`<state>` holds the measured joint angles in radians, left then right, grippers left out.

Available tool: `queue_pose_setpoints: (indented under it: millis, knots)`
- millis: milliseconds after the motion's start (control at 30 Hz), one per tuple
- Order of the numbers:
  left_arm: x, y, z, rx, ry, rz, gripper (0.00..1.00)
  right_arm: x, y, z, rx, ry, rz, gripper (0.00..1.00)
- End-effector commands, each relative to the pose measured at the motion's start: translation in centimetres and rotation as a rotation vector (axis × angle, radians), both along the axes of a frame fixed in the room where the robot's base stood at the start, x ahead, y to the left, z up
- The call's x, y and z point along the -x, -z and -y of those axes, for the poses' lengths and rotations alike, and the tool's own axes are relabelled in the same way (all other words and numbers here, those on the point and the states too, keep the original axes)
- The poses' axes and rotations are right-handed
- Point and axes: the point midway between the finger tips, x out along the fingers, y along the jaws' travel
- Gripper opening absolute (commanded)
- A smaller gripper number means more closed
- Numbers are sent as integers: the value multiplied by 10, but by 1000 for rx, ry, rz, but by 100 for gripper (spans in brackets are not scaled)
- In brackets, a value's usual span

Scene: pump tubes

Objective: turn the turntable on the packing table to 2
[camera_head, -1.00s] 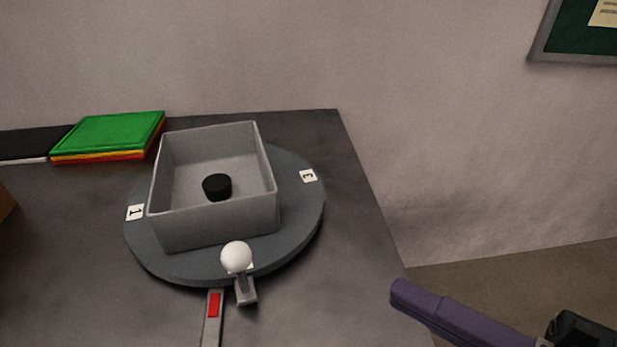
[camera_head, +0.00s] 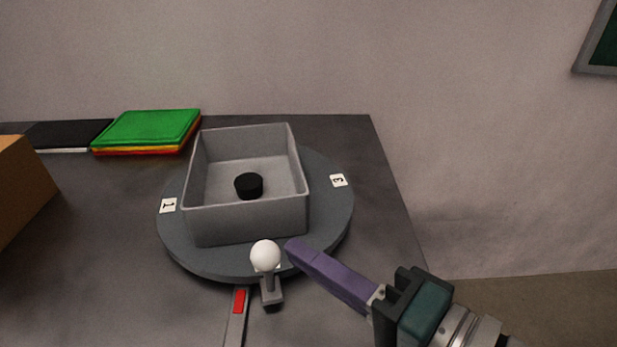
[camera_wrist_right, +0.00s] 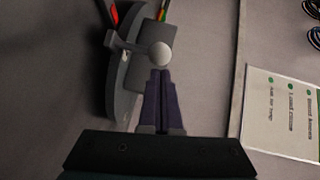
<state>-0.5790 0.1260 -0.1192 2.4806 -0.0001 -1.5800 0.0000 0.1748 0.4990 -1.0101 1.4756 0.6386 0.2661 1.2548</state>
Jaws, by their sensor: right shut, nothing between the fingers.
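The round grey turntable (camera_head: 335,215) stands on the packing table (camera_head: 110,270) with a grey open box (camera_head: 250,222) on it. A black round piece (camera_head: 248,186) sits inside the box. Label 1 (camera_head: 168,205) is at the turntable's left and label 3 (camera_head: 338,181) at its right. A white ball knob (camera_head: 265,255) on a grey handle (camera_head: 271,292) stands at the front rim, above the red pointer mark (camera_head: 239,301). My right gripper (camera_head: 290,247) is shut and empty, its purple fingertips just right of the knob. The knob shows in the wrist view (camera_wrist_right: 160,54) just beyond the fingertips. My left gripper is out of view.
Green, yellow and red flat trays (camera_head: 147,130) are stacked at the back left, beside a black flat thing (camera_head: 68,134). A brown box (camera_head: 22,190) stands at the left. The table's right edge is clear.

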Motion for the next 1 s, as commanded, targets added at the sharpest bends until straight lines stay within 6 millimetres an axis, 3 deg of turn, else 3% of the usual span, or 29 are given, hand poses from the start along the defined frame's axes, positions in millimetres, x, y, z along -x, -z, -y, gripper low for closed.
queue_pose_setpoints:
  millis: [400,667,833,1000]
  knots:
    - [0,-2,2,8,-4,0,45,1,-1,-4,-2,5,0,0]
    - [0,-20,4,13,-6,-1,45,9,-3,-25,-8,103,-4,0]
    - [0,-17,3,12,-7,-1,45,13,1,-42,-2,113,-2,0]
    - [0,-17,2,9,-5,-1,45,14,1,-44,1,112,0,0]
